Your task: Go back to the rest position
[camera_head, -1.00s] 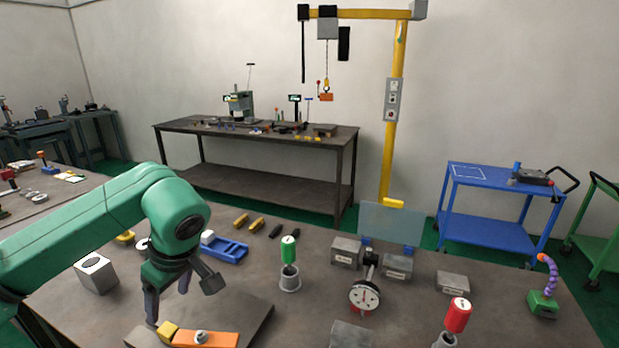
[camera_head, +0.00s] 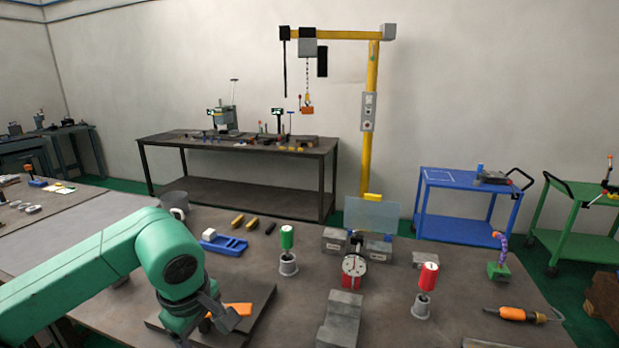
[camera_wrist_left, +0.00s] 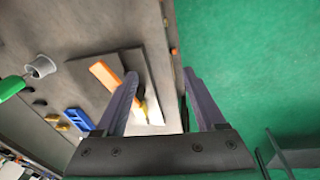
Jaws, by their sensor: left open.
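My left gripper (camera_head: 208,322) is low at the left front of the bench in the head view, with my green arm coming in from the left. It partly hides an orange piece (camera_head: 241,309) on a dark flat plate (camera_head: 262,301). In the left wrist view, the two fingers of my left gripper (camera_wrist_left: 162,98) are spread with nothing held between them. The orange piece (camera_wrist_left: 104,74) lies beyond the left finger, and a small yellow part (camera_wrist_left: 143,107) shows between the fingers. Whether the fingers touch anything is unclear. My right gripper is not in view.
Right of the plate are a green-handled tool (camera_head: 287,240) in a cup, a dial gauge (camera_head: 354,266), a grey block (camera_head: 340,318) and a red-handled tool (camera_head: 428,276). A blue tray (camera_head: 224,245) lies behind. Blue (camera_head: 470,205) and green (camera_head: 570,222) carts stand beyond the bench.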

